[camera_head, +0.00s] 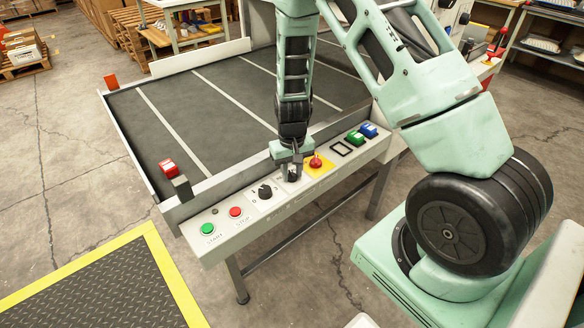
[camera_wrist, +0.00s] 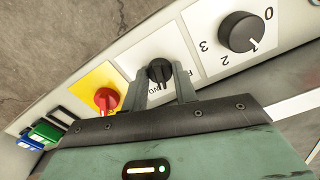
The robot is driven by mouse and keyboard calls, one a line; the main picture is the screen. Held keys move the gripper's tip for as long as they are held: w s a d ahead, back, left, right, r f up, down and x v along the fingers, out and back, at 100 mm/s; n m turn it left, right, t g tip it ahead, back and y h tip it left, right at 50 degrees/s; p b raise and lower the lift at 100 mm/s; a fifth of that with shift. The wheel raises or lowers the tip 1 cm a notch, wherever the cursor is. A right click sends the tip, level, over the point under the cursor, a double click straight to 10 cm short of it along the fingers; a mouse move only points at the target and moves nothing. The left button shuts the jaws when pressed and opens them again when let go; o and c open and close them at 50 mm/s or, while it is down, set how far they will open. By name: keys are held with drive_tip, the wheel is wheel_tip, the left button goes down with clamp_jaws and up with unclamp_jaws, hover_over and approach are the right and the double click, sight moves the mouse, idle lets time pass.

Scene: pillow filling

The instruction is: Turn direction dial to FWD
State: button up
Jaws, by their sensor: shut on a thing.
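The direction dial is a small black knob (camera_wrist: 159,70) on a white plate of the conveyor's control panel (camera_head: 215,240). In the head view the dial (camera_head: 292,178) is partly covered by my gripper (camera_head: 291,168), which reaches down on it from above. In the wrist view my two grey fingers (camera_wrist: 161,80) stand one on each side of the knob, and the gripper is shut on it. Part of the lettering around the dial shows, but the fingers hide much of it. I cannot tell clearly which mark the knob points at.
The numbered black knob (camera_wrist: 240,32) is beside the dial on one side. The red switch on a yellow plate (camera_head: 316,161) is close on the other. Green START (camera_head: 208,228) and red STOP (camera_head: 235,212) buttons are further left. The conveyor belt (camera_head: 210,105) is empty.

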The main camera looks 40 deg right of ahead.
sight(292, 173)
drive_tip(key=shift+m+p, duration=0.65)
drive_tip(key=shift+m, duration=1.55)
drive_tip(key=o, duration=1)
drive_tip(key=shift+c, duration=0.2)
wheel_tip(292, 173, up, 17)
drive_tip(key=p, duration=0.1)
drive_tip(key=shift+r, duration=0.2)
